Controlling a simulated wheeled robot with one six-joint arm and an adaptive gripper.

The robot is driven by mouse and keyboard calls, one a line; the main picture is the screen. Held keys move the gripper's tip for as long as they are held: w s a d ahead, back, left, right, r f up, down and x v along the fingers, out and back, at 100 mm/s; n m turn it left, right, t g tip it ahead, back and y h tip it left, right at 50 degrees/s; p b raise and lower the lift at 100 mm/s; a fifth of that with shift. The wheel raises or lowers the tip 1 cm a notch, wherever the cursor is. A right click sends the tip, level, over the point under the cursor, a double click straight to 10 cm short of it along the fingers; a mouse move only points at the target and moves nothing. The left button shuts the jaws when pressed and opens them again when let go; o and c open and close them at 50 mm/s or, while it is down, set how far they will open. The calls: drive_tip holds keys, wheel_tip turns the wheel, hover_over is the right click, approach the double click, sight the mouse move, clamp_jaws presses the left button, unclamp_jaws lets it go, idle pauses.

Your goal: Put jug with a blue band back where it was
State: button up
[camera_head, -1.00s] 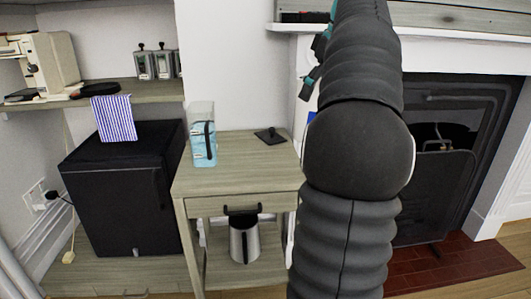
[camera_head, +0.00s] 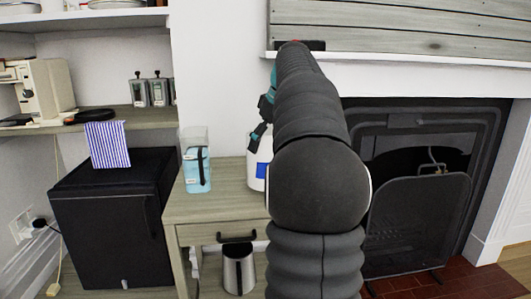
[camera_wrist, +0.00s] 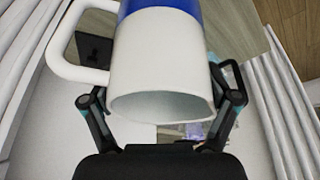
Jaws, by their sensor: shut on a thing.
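The white jug with a blue band (camera_wrist: 155,62) fills the upper middle of the wrist view, its handle to the left and an open rim facing the camera. My gripper (camera_wrist: 165,97) is shut on it, a finger on each side. In the head view the jug (camera_head: 258,172) shows partly at the left of my arm, by the right part of the small wooden table (camera_head: 215,207). My arm hides the rest of it. I cannot tell whether its base touches the tabletop.
A clear container with blue contents (camera_head: 197,172) stands on the table, left of the jug. A steel pitcher (camera_head: 238,270) is below the tabletop. A black cabinet (camera_head: 110,220) stands left, the fireplace (camera_head: 420,190) right, and a mantel shelf (camera_head: 430,77) above.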

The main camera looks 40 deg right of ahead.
drive_tip(key=shift+f, duration=1.1)
drive_tip(key=o, duration=1.6)
drive_tip(key=shift+f, duration=0.1)
drive_tip(key=p+v, duration=0.2)
drive_tip(key=v, duration=1)
drive_tip(key=shift+p, duration=0.4)
